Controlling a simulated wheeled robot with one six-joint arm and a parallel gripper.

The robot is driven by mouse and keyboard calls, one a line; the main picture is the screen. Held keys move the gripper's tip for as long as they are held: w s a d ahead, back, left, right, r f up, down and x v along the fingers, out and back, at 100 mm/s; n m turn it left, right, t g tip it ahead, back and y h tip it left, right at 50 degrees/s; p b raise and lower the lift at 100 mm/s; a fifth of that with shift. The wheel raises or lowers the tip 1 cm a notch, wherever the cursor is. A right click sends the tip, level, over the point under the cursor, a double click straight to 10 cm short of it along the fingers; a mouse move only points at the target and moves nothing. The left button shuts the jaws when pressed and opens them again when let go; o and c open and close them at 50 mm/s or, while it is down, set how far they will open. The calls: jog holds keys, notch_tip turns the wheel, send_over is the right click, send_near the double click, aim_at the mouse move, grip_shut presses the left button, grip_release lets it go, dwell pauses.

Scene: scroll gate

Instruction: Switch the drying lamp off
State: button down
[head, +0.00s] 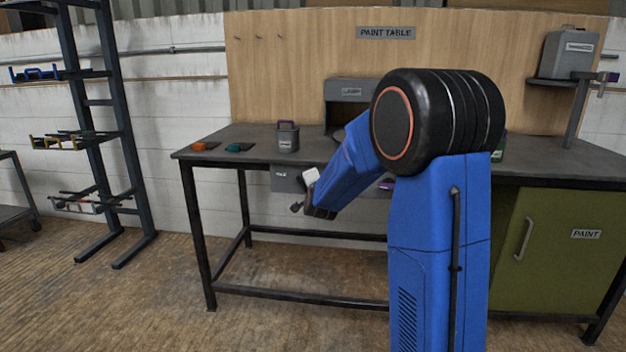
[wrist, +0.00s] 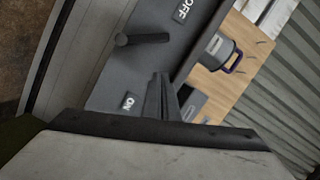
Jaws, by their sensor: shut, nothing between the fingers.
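The lamp (head: 352,92) is a grey hooded box labelled LAMP at the back of the paint table, partly behind my arm. In the wrist view a dark switch panel (wrist: 108,75) carries an OFF label (wrist: 184,10) and an ON label (wrist: 128,102). A dark lever (wrist: 143,39) sticks out between the two labels; which setting it is in I cannot tell. My gripper (wrist: 160,78) is shut and empty. Its fingertips appear between the ON label and the lever, apart from the lever in the picture. In the head view the grey box (head: 286,180) hangs under the table's front edge, partly hidden by my arm.
The paint table (head: 235,160) holds a grey can (head: 288,138), an orange item (head: 198,146) and a teal item (head: 236,148). A green paint cabinet (head: 560,245) is at the right. A dark rack (head: 85,120) stands left. Floor between rack and table is clear.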

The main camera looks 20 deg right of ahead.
jog(key=v, duration=0.6)
jog(key=shift+s+r, duration=0.15)
jog(key=shift+s, duration=0.1)
jog(key=shift+a, duration=0.15)
jog(key=s+a+f+n+g+y, duration=0.1)
jog(key=s+a+n+g+y, duration=0.15)
jog(key=s+a+n, duration=0.5)
jog(key=s+a+n+g+y, duration=0.2)
jog(key=s+a+y, duration=0.15)
jog(key=s, duration=0.75)
jog(key=s+a+f+n+g, duration=0.1)
jog(key=s+f+n+g, duration=0.2)
jog(key=s, duration=1.1)
jog(key=s+a+f+n+g, duration=0.1)
jog(key=s+f+n+g, duration=0.2)
jog(key=s, duration=1.1)
jog(key=shift+s+a+f+n, duration=0.35)
jog(key=shift+f+n, duration=0.4)
jog(key=shift+n, duration=0.3)
